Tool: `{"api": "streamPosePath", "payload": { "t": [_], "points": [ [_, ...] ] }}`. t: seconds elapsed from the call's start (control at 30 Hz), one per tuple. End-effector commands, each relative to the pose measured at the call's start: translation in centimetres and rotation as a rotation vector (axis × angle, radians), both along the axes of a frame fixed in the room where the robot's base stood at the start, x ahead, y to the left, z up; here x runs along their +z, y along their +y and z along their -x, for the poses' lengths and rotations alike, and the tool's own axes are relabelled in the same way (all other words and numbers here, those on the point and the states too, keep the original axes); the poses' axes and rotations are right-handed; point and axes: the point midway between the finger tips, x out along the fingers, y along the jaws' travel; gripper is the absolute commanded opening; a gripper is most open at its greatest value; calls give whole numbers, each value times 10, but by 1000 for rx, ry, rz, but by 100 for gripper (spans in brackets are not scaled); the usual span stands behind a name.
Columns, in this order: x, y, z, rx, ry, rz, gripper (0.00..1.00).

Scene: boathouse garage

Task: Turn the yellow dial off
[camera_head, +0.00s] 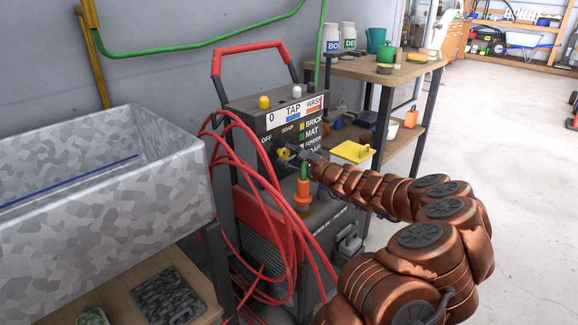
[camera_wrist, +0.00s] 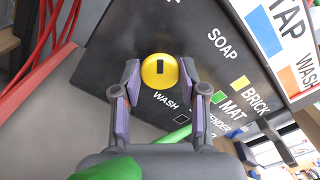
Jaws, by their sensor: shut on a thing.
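The yellow dial (camera_wrist: 151,77) is a round knob on the dark front panel (camera_wrist: 110,57) of a wash machine. A short black mark on it stands upright in the wrist view; which setting it marks is unclear. My gripper (camera_wrist: 161,76) has its two purple-lined fingers on either side of the dial, shut on it. In the head view the dial (camera_head: 283,154) shows at the tip of my gripper (camera_head: 292,153), partly hidden by it. The word OFF (camera_head: 267,138) is printed above and left of the dial.
Red hose (camera_head: 213,150) loops at the machine's left. An orange-and-green nozzle (camera_head: 303,193) stands just below the dial. A yellow knob (camera_head: 264,102) and a white one (camera_head: 296,91) are on top. A workbench (camera_head: 397,72) is behind right; a speckled basin (camera_head: 100,240) is left.

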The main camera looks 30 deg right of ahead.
Motion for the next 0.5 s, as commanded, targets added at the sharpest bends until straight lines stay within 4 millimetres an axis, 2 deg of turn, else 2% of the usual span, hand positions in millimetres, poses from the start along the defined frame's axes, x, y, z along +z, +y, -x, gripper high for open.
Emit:
{"api": "streamPosePath", "payload": {
  "t": [0.03, 0.5],
  "points": [
    [-5, 1, 0, 1, -7, 27, 8],
    [-1, 1, 0, 1, -33, 151, 8]
  ]
}}
